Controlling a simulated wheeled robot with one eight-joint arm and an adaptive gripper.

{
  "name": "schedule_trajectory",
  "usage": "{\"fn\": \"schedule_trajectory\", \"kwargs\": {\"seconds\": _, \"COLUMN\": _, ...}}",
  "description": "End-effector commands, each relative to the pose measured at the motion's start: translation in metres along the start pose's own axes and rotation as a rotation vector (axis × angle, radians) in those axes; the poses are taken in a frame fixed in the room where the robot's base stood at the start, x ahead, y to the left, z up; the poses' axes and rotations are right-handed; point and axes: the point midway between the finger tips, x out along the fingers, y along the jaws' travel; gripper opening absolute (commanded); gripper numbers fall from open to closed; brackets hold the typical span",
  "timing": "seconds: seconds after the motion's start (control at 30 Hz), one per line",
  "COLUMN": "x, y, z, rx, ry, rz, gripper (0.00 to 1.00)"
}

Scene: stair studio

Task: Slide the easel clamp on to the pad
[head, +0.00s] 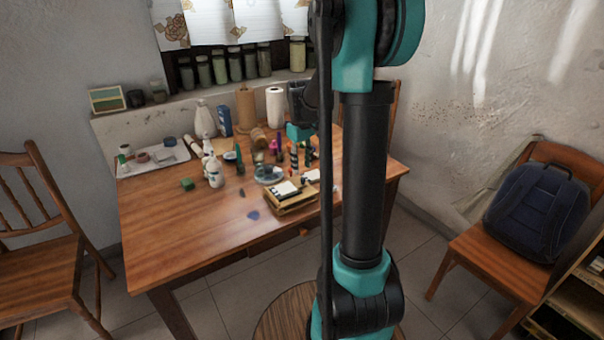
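A small wooden box or easel (291,206) lies near the right front part of the table. White and dark flat pieces lie on its top; one may be the pad (285,188), but they are too small to tell. I cannot make out a clamp for certain. The end of my arm, with a teal part at my gripper (299,132), hangs over the back right of the table, behind and above the wooden box. My forearm partly hides it, and its fingers do not show clearly.
The wooden table (165,235) is clear at front left. White bottles (214,172), a blue-grey dish (268,174), paper rolls (275,107) and several small coloured items crowd its back. A pale tray (152,160) lies at left. Chairs flank the table; a backpack (538,210) sits on the right one.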

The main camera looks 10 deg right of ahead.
Motion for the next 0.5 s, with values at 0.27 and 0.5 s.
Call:
{"fn": "schedule_trajectory", "kwargs": {"seconds": 0.27, "x": -0.049, "y": -0.001, "z": 0.0, "rx": 0.0, "ry": 0.0, "rz": -0.001, "gripper": 0.37}}
{"fn": "schedule_trajectory", "kwargs": {"seconds": 0.5, "x": -0.066, "y": -0.001, "z": 0.0, "rx": 0.0, "ry": 0.0, "rz": -0.001, "gripper": 0.37}}
